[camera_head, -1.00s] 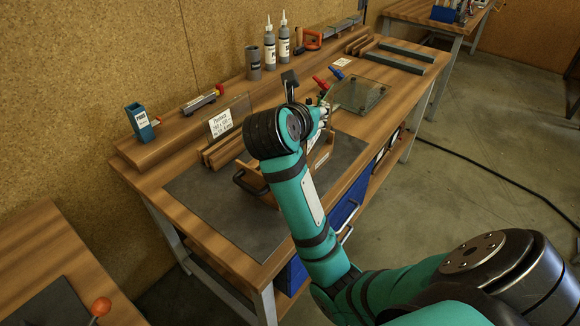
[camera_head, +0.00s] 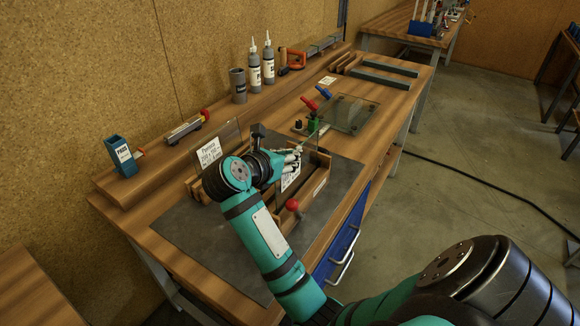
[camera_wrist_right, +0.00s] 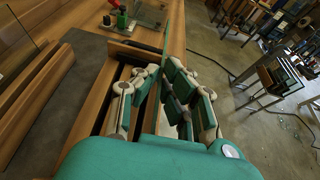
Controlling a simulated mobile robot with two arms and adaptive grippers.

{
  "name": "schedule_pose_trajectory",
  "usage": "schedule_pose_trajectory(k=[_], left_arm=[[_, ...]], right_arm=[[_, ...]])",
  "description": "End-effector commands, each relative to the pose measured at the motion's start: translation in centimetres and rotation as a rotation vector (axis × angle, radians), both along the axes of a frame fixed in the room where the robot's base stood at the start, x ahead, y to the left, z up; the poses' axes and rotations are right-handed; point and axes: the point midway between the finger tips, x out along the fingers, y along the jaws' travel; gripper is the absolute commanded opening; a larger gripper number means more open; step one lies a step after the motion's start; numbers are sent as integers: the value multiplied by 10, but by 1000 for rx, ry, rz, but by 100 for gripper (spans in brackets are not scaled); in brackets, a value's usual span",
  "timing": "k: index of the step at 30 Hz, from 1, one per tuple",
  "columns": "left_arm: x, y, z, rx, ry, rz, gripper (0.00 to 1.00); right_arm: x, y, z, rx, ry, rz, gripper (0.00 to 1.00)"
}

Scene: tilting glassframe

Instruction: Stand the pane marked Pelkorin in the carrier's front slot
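My right gripper (camera_head: 292,158) is shut on an upright glass pane with a white label (camera_head: 290,179). The label is partly covered by the fingers and its print is unreadable. In the right wrist view the fingers (camera_wrist_right: 163,75) pinch the pane, seen edge-on as a thin green line (camera_wrist_right: 168,38). The wooden carrier (camera_head: 318,198) is on the dark mat, directly below the held pane. I cannot tell whether the pane's lower edge is inside a slot. Another labelled pane (camera_head: 209,152) stands left of the carrier, behind my arm. My left gripper is out of view.
A flat glass plate (camera_head: 350,113) lies beyond the carrier, beside red and blue clamps (camera_head: 310,103). A red knob (camera_head: 293,205) is near the carrier. Bottles (camera_head: 254,70), a grey cup (camera_head: 238,86) and a blue box (camera_head: 122,156) line the back shelf. The front mat (camera_head: 235,255) is clear.

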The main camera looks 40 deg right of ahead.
Motion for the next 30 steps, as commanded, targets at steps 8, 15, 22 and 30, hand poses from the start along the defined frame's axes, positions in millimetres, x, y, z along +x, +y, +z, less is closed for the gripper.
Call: schedule_pose_trajectory(k=[8, 15, 22, 30], left_arm=[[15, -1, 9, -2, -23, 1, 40], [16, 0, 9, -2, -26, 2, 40], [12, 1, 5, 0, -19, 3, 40], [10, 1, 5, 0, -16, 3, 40]], right_arm=[[0, 0, -34, -2, 1, 1, 0], [0, 0, -38, -1, -3, 1, 0], [0, 1, -42, 2, -2, 1, 8], [0, 0, -42, 0, -2, 1, 29]])
